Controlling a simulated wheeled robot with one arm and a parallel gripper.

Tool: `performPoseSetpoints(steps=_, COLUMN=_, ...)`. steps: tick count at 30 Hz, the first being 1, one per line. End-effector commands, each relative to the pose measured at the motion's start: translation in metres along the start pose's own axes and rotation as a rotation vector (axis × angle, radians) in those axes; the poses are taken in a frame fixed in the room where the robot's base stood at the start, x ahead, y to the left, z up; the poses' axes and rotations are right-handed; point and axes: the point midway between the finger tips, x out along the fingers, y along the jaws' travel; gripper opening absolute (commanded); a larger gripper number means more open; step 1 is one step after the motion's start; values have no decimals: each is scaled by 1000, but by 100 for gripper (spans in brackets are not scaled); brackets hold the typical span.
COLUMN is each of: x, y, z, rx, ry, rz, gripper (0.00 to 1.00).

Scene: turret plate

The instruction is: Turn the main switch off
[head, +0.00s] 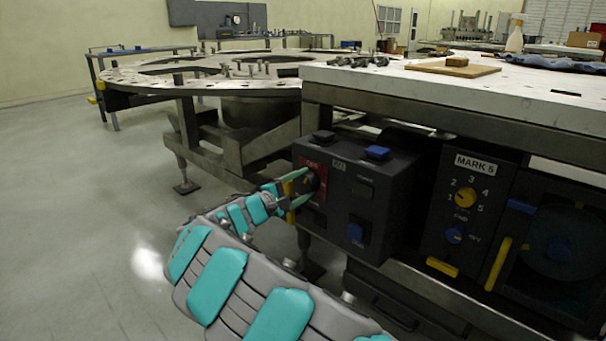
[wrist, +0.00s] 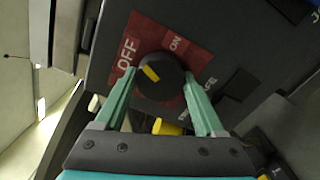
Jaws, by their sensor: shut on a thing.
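The main switch is a round black knob (wrist: 165,78) with a yellow pointer mark, set on a red plate (wrist: 143,36) lettered OFF and ON. In the wrist view the mark lies on the knob's left side, on the side of the OFF lettering. My gripper (wrist: 160,84) has its two green fingers on opposite sides of the knob and is shut on it. In the head view my gripper (head: 301,186) reaches the red plate on the left face of the dark control box (head: 340,205); the fingers hide much of the knob.
The box also carries blue buttons (head: 377,152). To its right is a MARK 5 panel (head: 465,210) with a yellow dial, beside a yellow handle (head: 498,264). A white-topped bench (head: 540,100) overhangs the box. Open floor (head: 90,230) lies to the left.

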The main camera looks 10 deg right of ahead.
Motion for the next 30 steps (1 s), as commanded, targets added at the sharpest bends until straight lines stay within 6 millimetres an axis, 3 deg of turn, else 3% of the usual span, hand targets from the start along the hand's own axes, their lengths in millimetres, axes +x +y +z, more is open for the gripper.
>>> performPoseSetpoints(steps=15, x=0, y=1, z=0, rx=-352, ry=6, rz=2, gripper=16)
performPoseSetpoints(steps=30, x=-1, y=-2, z=-1, rx=-428, ry=7, rz=3, gripper=16)
